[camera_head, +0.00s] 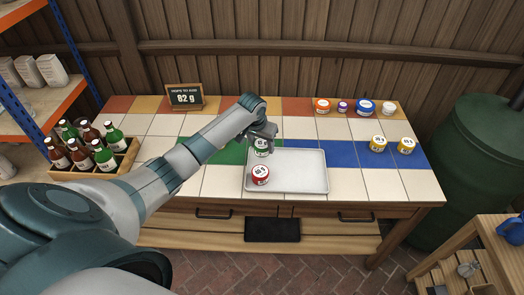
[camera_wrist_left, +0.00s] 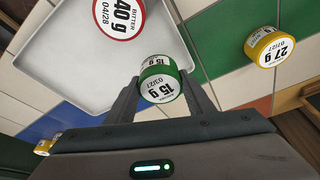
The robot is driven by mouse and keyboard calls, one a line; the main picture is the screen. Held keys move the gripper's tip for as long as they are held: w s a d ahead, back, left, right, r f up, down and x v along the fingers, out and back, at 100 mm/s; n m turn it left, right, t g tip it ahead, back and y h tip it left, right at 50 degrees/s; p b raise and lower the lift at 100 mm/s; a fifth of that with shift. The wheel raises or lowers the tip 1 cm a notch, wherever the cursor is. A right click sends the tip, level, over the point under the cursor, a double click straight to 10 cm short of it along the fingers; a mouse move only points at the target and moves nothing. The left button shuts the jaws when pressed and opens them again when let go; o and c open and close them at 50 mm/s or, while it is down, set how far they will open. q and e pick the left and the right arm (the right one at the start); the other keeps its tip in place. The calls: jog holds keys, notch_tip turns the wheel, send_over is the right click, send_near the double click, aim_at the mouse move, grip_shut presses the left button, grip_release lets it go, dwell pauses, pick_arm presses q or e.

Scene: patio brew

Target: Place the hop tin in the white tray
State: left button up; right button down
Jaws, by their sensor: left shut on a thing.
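The white tray (camera_head: 300,182) lies on the tiled table, with a red-labelled tin (camera_head: 260,175) standing in its front left part. My left gripper (camera_head: 262,141) is shut on a green tin (camera_head: 262,152) at the tray's back left corner. In the left wrist view the green tin (camera_wrist_left: 158,80), marked 15 g, sits between the fingers beside the tray's rim; its height above the surface is unclear. There the red-labelled tin (camera_wrist_left: 118,14) reads 40 g, bitter. My right gripper is out of view.
A sign (camera_head: 185,97) reads "hops to add 82 g". Several tins, including a blue one (camera_head: 365,106), stand along the back right. Two yellow tins (camera_head: 378,144) stand right of the tray. A bottle crate (camera_head: 95,172) is at the left. The tray's right half is empty.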

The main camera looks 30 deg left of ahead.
aim_at(262, 152)
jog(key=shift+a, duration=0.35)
pick_arm(q)
jog(key=shift+f, duration=0.25)
notch_tip(262, 152, down, 3)
jog(key=shift+r+p, duration=0.1)
jog(key=shift+p, duration=0.6)
jog(key=shift+f, duration=0.4)
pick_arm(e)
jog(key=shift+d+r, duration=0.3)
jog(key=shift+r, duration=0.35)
pick_arm(q)
jog(key=shift+f, duration=0.15)
jog(key=o, duration=0.7)
jog(key=shift+o, duration=0.2)
